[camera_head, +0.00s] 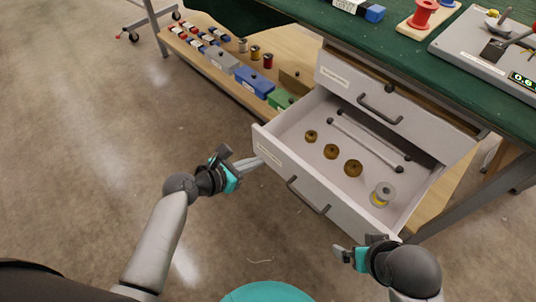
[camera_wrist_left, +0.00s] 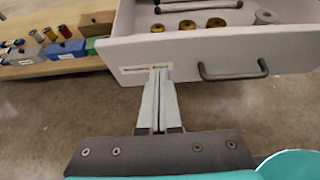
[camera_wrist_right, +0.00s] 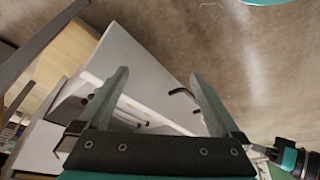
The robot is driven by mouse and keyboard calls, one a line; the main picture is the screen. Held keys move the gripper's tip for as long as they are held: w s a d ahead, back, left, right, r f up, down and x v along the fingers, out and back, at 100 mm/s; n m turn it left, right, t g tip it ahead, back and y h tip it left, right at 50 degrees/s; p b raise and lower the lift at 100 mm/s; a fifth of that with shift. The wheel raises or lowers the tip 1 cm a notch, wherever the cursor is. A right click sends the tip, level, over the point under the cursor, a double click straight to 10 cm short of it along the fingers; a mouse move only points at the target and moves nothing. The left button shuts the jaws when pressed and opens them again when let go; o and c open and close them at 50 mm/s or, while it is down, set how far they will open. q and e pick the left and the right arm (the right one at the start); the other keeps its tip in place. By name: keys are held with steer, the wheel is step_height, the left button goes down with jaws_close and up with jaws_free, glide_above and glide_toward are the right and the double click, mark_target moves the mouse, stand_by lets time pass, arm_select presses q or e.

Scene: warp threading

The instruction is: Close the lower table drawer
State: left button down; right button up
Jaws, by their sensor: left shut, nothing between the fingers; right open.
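The lower table drawer (camera_head: 268,146) is pulled well out under the green-topped table. Its grey front has a dark bar handle (camera_head: 308,195) and a label at its left end. My left gripper (camera_head: 257,161) is shut and empty at the left end of the drawer front. In the left wrist view its fingertips (camera_wrist_left: 158,70) overlap the label; contact is unclear. My right gripper (camera_wrist_right: 160,75) is open and empty, near the drawer front's right end.
The upper drawer (camera_head: 365,77), above, has its own bar handle and looks shut. A low wooden shelf (camera_head: 185,50) to the left holds boxes and spools. The green tabletop (camera_head: 390,40) carries a red spool and a device.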

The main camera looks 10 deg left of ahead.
mark_target(277, 149)
arm_select(q)
steer(key=w+d+b, duration=0.1)
steer(key=w+d, duration=0.1)
steer(key=shift+w+f+b, duration=0.3)
steer(key=shift+f+b, duration=0.05)
steer(key=shift+f, duration=0.05)
steer(key=shift+w+d+b, duration=0.35)
steer(key=shift+w+d, duration=0.15)
steer(key=shift+w, duration=0.25)
arm_select(e)
steer(key=shift+w+a+r+t+y, duration=0.6)
steer(key=shift+w+a+r+t, duration=0.6)
steer(key=shift+a+t, duration=0.1)
arm_select(q)
steer(key=shift+r, duration=0.1)
arm_select(e)
steer(key=shift+s+d, duration=0.1)
